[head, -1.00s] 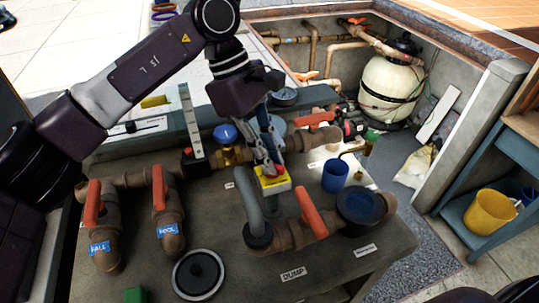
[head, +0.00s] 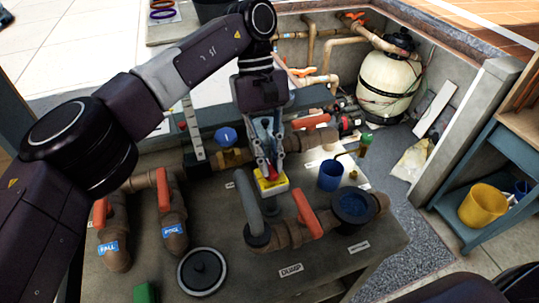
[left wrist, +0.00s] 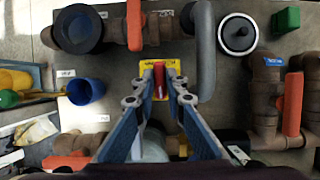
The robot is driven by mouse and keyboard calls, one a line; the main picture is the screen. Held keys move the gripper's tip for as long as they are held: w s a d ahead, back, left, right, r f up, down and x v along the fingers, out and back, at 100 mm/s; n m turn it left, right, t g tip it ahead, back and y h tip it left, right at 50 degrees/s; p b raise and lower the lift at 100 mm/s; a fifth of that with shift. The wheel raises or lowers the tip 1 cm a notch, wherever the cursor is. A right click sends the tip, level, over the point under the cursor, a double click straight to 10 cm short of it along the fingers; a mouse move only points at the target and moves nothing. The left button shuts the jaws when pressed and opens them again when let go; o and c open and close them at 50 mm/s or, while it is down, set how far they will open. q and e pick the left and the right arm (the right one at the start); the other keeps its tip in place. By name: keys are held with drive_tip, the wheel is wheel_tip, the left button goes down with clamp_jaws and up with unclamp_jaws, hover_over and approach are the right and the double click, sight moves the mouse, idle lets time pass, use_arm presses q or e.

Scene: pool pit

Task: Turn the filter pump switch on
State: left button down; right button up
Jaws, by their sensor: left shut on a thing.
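The filter pump switch is a yellow plate (head: 279,187) with a red lever, on a short post above the grey bench. In the left wrist view the red lever (left wrist: 159,80) stands between my fingertips, against the yellow plate (left wrist: 147,66). My left gripper (head: 270,172) comes down onto it from above and is shut on the red lever. The fingertips hide part of the lever in the head view, so its exact setting is hard to tell. My right gripper is not in view.
A grey pipe (head: 249,206) stands close left of the switch, with an orange-handled valve (head: 308,213) in front. A blue cup (head: 331,175) is to the right. A blue-capped valve (head: 226,136) is behind left. A round black lid (head: 202,271) lies at the front.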

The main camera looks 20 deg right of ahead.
sight(270, 164)
use_arm(q)
drive_tip(key=shift+r, duration=0.1)
idle(0.4)
drive_tip(key=c, duration=2)
unclamp_jaws()
drive_tip(key=shift+o, duration=0.2)
wheel_tip(270, 164, up, 10)
